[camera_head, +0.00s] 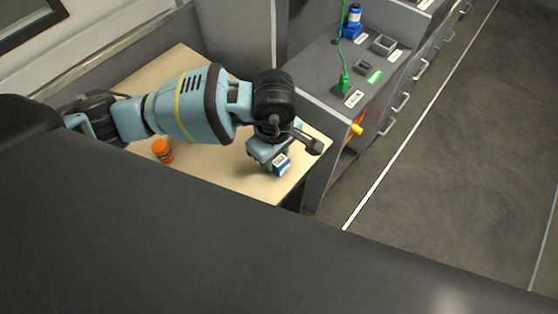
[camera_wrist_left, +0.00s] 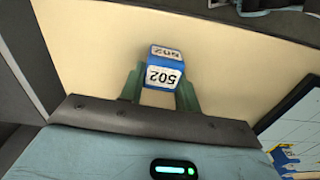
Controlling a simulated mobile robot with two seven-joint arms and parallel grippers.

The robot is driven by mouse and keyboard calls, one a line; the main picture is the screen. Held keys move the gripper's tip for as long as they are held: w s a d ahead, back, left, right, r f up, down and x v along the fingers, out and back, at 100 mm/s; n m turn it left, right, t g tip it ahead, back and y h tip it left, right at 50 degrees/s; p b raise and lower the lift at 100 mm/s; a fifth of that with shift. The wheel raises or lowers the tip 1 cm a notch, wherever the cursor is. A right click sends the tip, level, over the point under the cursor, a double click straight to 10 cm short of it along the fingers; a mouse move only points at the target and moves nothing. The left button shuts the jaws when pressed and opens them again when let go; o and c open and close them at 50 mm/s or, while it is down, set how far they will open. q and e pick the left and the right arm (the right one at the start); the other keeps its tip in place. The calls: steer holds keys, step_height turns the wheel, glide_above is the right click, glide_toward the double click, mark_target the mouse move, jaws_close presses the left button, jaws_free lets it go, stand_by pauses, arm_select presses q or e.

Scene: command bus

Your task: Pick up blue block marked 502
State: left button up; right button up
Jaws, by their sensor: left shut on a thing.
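The blue block marked 502 (camera_wrist_left: 164,70) has white labels and sits between the two green fingers of my left gripper (camera_wrist_left: 160,88) in the left wrist view. The fingers touch its sides, so the gripper is shut on it. In the head view the blue block (camera_head: 282,165) shows just below my left gripper (camera_head: 272,158), over the front right part of the wooden table (camera_head: 240,185). I cannot tell whether the block touches the table. My right gripper is not in view.
An orange container (camera_head: 162,150) stands on the table to the left. A grey counter (camera_head: 330,75) to the right bears a blue bottle (camera_head: 352,22), a green plug and cable (camera_head: 344,82) and small grey trays (camera_head: 383,44). Open floor (camera_head: 450,150) lies further right.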

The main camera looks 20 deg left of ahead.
arm_select(q)
steer(key=shift+r, duration=0.9)
steer(key=shift+s+d+r, duration=0.1)
steer(key=shift+s+r, duration=0.15)
steer(key=shift+r, duration=0.65)
steer(key=s+d, duration=0.2)
steer(key=s, duration=0.5)
steer(key=s+d+r+b, duration=0.1)
steer(key=s+d, duration=0.2)
steer(key=s, duration=0.4)
steer(key=shift+s+d+r, duration=0.2)
steer(key=shift+s+d, duration=0.05)
